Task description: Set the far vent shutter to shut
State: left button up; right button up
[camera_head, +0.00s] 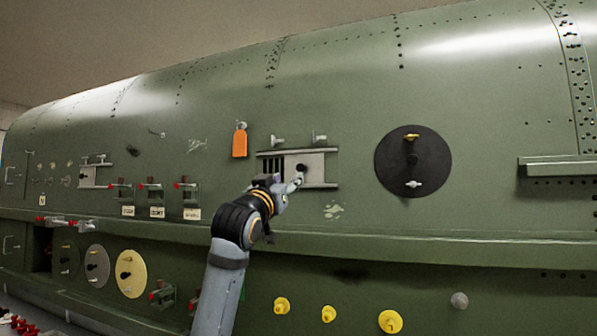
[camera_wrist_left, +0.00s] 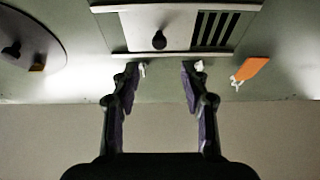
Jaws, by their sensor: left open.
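A vent shutter (camera_head: 318,162) is set in the green fuselage side, a pale sliding plate with a black knob between two rails. In the left wrist view, which is turned over, the plate (camera_wrist_left: 135,30) and knob (camera_wrist_left: 159,40) show, with dark slots (camera_wrist_left: 215,28) uncovered on one side. A second, smaller shutter (camera_head: 88,177) with a dark knob sits farther off at the left; its slots are too small to read. My left gripper (camera_head: 292,184) is at the larger shutter, just below its knob. Its fingers (camera_wrist_left: 163,72) are open and empty, apart from the knob. My right gripper is out of view.
An orange tag (camera_head: 240,143) hangs left of the larger shutter, and a black disc (camera_head: 413,161) is to its right. Red-handled valves (camera_head: 151,187) line the left side. A ledge (camera_head: 420,245) runs below, with yellow caps (camera_head: 329,314) under it.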

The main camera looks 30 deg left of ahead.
aim_at(300, 168)
pick_arm(q)
jog(key=p+x, duration=0.5)
jog(key=x, duration=0.4)
jog(key=shift+w+r, duration=0.1)
jog(key=shift+r, duration=0.1)
jog(key=shift+w+a, duration=0.15)
jog(key=shift+w, duration=0.2)
jog(key=shift+f, duration=0.1)
grip_shut()
